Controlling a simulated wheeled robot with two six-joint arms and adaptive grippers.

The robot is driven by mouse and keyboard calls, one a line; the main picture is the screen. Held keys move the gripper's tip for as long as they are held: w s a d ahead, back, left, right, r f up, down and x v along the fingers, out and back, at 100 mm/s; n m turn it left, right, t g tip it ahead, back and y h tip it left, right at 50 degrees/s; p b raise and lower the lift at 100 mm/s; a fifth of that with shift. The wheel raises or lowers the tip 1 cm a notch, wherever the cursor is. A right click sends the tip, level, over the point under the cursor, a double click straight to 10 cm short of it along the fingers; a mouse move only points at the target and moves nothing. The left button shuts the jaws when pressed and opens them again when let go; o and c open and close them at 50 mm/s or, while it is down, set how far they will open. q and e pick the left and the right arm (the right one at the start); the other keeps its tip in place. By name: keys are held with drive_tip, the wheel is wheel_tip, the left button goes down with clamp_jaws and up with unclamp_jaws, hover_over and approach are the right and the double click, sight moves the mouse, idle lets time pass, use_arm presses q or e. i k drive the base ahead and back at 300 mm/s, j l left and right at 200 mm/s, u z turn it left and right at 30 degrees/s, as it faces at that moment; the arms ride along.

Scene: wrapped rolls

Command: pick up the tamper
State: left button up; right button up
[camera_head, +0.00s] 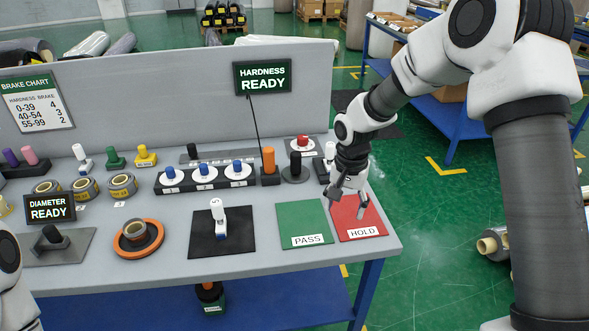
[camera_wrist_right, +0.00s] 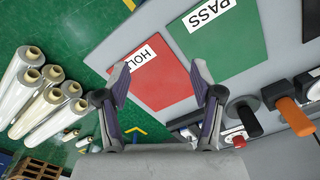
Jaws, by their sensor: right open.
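The black-handled piece on a round dark base (camera_head: 295,168) looks most like a tamper, but I cannot be sure. It stands upright at the back right of the bench, right of an orange-handled piece (camera_head: 268,162). In the right wrist view the black-handled piece (camera_wrist_right: 244,114) is right of the fingers, apart from them. My right gripper (camera_head: 348,203) is open and empty above the red HOLD pad (camera_head: 350,229); its open fingers (camera_wrist_right: 161,78) also show in the right wrist view. Only part of my left arm shows at the lower left; its gripper is out of view.
The green PASS pad (camera_head: 298,213) lies left of the HOLD pad. A rack with blue-knobbed white discs (camera_head: 188,185) stands left of the orange handle. A red-knobbed piece (camera_head: 303,145) is just behind. A grey panel (camera_head: 150,100) borders the bench's back.

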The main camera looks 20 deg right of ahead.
sight(296, 173)
drive_tip(key=i, duration=0.95)
